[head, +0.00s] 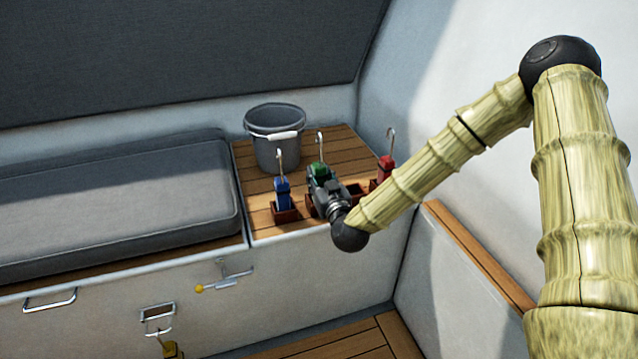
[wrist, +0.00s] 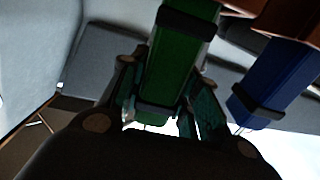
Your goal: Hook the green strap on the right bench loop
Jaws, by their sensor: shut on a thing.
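The green strap (head: 320,170) stands upright with its metal hook pointing up, at its small wooden holder on the wooden bench top. My gripper (head: 321,180) is shut on the green strap; in the wrist view the green body (wrist: 178,65) sits between the two fingers. Whether its lower end is still inside the holder is hidden by my gripper.
The blue strap (head: 283,194) stands close left of my gripper, the red strap (head: 386,166) to its right. A grey bucket (head: 277,152) stands behind. A grey cushion (head: 110,195) covers the left bench.

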